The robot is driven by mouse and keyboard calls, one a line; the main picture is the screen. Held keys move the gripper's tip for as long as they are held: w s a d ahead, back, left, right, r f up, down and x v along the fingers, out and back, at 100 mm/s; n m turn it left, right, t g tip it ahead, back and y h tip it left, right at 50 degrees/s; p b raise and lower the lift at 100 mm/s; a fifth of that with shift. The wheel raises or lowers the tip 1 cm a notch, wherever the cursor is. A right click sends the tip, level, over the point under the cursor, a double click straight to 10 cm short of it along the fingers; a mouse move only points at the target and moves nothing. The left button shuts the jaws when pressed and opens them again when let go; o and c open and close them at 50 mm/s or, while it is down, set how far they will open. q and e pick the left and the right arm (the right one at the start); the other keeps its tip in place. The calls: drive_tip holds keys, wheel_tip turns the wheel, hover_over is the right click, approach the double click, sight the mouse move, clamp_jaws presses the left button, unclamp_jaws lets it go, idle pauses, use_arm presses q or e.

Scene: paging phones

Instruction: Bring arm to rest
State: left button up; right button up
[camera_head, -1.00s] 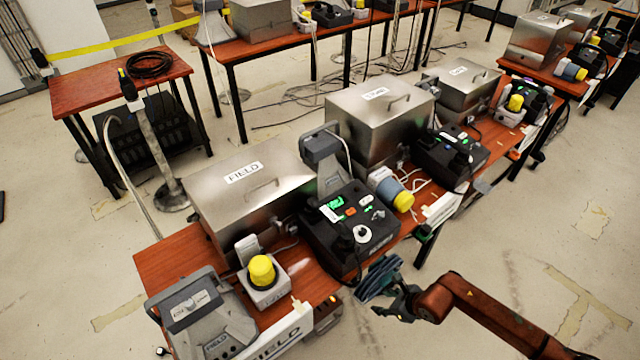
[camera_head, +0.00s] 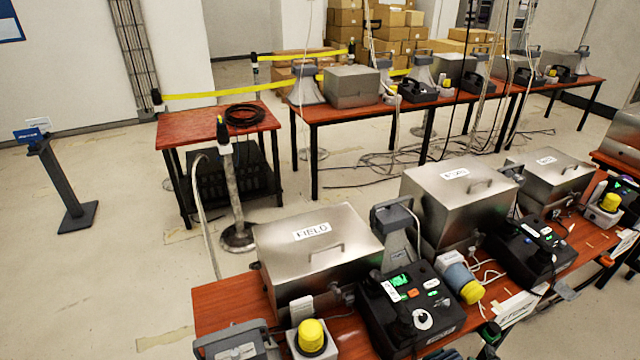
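My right gripper (camera_head: 466,350) shows only in part at the bottom edge, in front of the near table's front edge. Dark and teal pieces of it are visible, and the rest is cut off by the frame. I cannot tell whether its fingers are open, and I see nothing held in it. My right arm's links are out of view. My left arm and gripper are not in view.
The near red table (camera_head: 235,296) carries metal boxes, one labelled FIELD (camera_head: 318,262), a black phone unit (camera_head: 410,312) and yellow-capped devices. A side table (camera_head: 190,124) holds a coiled black cable (camera_head: 245,115). A metal post (camera_head: 236,195) stands between. Floor at left is mostly clear.

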drive_tip(key=s+d+f+m+g, duration=0.4)
drive_tip(key=s+f+m+g, duration=0.35)
drive_tip(key=s+f, duration=0.5)
drive_tip(key=s+a+f+m+g+y, duration=0.35)
drive_tip(key=s+a+f+g, duration=0.25)
drive_tip(key=s+a+f, duration=0.5)
drive_tip(key=s+f+n+g+p, duration=0.1)
drive_tip(key=s+f+p, duration=0.15)
drive_tip(key=f, duration=1.15)
drive_tip(key=s+f+p, duration=0.2)
drive_tip(key=s+f, duration=0.2)
drive_tip(key=f, duration=1)
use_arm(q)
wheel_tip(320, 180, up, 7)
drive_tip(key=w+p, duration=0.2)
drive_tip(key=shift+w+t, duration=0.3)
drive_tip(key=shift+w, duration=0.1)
use_arm(e)
drive_tip(key=s+f, duration=0.5)
drive_tip(key=s, duration=0.4)
drive_tip(key=s+f+g, duration=0.1)
drive_tip(key=s+f, duration=0.5)
drive_tip(key=s, duration=0.3)
drive_tip(key=shift+s+d+n+y, duration=0.15)
drive_tip(key=shift+d+n+y, duration=0.2)
drive_tip(key=shift+n+y, duration=0.1)
